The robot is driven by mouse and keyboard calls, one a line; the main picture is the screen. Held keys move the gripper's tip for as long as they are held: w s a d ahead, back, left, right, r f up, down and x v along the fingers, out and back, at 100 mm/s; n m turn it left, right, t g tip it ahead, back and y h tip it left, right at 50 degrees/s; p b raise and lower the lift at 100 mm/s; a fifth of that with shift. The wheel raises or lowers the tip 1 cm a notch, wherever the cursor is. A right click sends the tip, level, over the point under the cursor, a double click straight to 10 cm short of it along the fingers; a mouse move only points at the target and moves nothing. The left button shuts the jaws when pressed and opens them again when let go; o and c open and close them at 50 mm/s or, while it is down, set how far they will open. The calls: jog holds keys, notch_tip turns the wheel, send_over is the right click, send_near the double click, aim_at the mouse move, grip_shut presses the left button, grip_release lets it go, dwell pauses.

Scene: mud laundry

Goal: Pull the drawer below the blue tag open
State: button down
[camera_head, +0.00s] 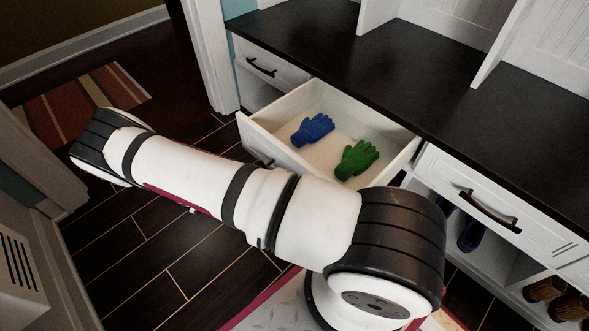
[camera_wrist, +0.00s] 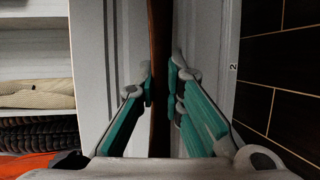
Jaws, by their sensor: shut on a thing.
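The white drawer (camera_head: 340,132) stands well open in the head view, with a blue glove (camera_head: 312,130) and a green glove (camera_head: 357,159) lying inside. My arm crosses in front of it and hides most of its front. In the wrist view, the white drawer front (camera_wrist: 205,40) stands upright on both sides of a dark brown handle (camera_wrist: 160,40). My gripper (camera_wrist: 162,85) has its teal fingers shut on that handle, one fingertip on each side. The gripper is hidden in the head view. No blue tag shows in either view.
A dark countertop (camera_head: 400,85) runs above the drawers. Shut drawers sit at left (camera_head: 268,62) and right (camera_head: 490,205). Shoes (camera_head: 473,232) stand in cubbies below. A door frame (camera_head: 212,60) is at left. The dark wood floor (camera_head: 150,245) is clear at lower left.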

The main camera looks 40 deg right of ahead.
jog(key=shift+a, duration=1.45)
jog(key=c, duration=1.7)
grip_release()
jog(key=shift+s, duration=0.1)
jog(key=v, duration=1.2)
